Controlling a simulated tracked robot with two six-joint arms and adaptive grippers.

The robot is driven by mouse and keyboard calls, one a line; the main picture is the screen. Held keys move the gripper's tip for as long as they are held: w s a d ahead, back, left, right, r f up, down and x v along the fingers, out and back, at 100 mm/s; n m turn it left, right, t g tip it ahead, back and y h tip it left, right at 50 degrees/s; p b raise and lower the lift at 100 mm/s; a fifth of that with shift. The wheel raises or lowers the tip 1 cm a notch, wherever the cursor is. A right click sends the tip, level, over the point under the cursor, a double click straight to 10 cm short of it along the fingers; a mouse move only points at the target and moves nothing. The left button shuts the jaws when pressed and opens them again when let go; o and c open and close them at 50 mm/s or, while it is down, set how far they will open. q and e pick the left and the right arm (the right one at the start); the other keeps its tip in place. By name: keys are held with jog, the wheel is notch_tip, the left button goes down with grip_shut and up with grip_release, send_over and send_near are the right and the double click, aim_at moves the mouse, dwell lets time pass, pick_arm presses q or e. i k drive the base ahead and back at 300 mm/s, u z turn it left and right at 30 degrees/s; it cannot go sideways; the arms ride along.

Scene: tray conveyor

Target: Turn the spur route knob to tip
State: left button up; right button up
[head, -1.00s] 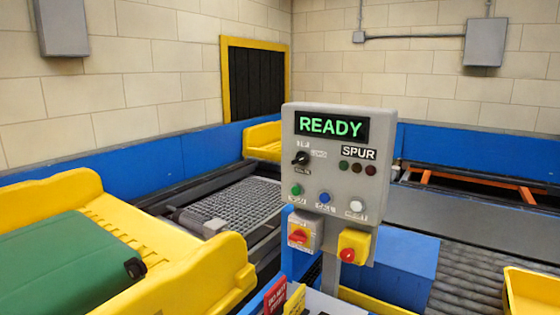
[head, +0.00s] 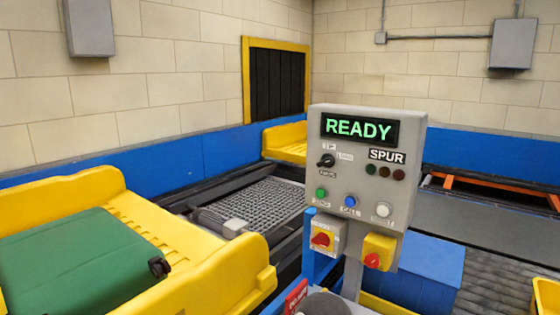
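The grey control panel (head: 370,180) stands right of centre in the head view. Its display (head: 359,129) reads READY in green. The black route knob (head: 327,161) is at the panel's upper left, with small labels around it that are hard to read. A SPUR label (head: 387,156) sits to its right, above a row of dark lamps (head: 385,172). Neither of my grippers is clearly in view. A dark grey rounded shape shows at the bottom edge below the panel, and I cannot tell what it is.
Below the knob are green, blue and white buttons (head: 350,202). A yellow tray (head: 215,270) with a green suitcase (head: 85,265) is at left. A roller conveyor lies at right.

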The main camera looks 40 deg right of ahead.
aim_at(327, 160)
jog(key=z, duration=0.05)
jog(key=k, duration=1.4)
jog(key=z, duration=0.45)
jog(key=i, duration=1)
jog(key=z, duration=0.1)
